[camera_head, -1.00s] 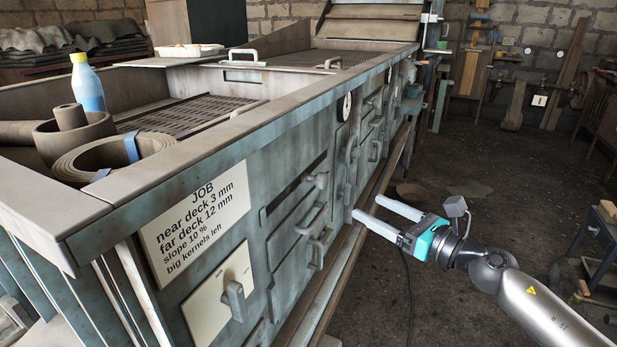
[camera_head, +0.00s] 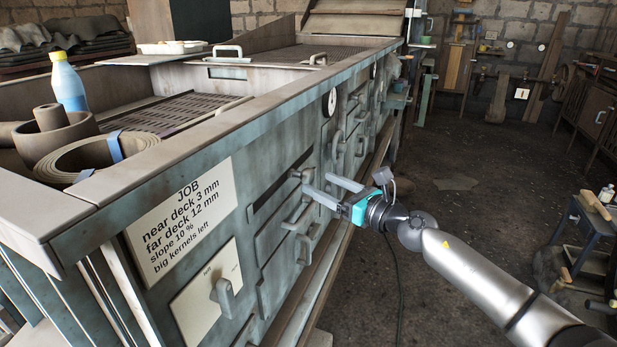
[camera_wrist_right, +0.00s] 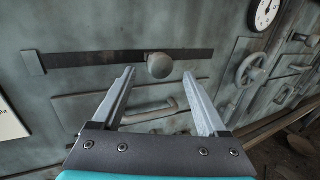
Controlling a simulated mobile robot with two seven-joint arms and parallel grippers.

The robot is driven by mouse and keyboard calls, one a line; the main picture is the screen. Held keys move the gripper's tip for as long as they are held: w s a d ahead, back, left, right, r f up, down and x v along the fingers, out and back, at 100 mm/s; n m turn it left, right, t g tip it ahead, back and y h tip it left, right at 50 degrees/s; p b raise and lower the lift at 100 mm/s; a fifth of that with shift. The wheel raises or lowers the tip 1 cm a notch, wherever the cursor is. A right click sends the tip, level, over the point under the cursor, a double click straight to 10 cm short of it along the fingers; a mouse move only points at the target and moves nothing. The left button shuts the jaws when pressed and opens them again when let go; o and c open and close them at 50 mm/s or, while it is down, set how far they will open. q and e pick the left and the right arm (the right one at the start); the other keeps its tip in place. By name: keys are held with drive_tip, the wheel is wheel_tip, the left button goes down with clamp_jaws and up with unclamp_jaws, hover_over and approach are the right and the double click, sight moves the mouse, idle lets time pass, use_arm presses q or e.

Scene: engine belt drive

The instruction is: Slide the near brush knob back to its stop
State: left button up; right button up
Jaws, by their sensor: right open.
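A round grey knob, apparently the near brush knob (camera_wrist_right: 160,65), sits on a long dark slot (camera_wrist_right: 95,59) in the green-grey machine side. In the head view the knob (camera_head: 296,174) shows near the far end of the slot (camera_head: 270,195). My right gripper (camera_head: 316,182) is open and empty, reaching toward the panel from the right. In the right wrist view its fingertips (camera_wrist_right: 158,74) lie to either side of the knob in the picture. The knob appears just beyond the tips; contact is not visible. My left gripper is not in view.
A small block (camera_wrist_right: 33,63) ends the slot at the left. A bar handle (camera_wrist_right: 150,113) sits below the slot. A handwheel (camera_wrist_right: 250,70) and a dial gauge (camera_wrist_right: 266,12) are to the right. A JOB sign (camera_head: 182,217) is on the panel's near part. Open floor (camera_head: 450,230) lies right.

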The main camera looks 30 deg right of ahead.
sight(313, 179)
drive_tip(key=shift+x, duration=2.55)
clamp_jaws()
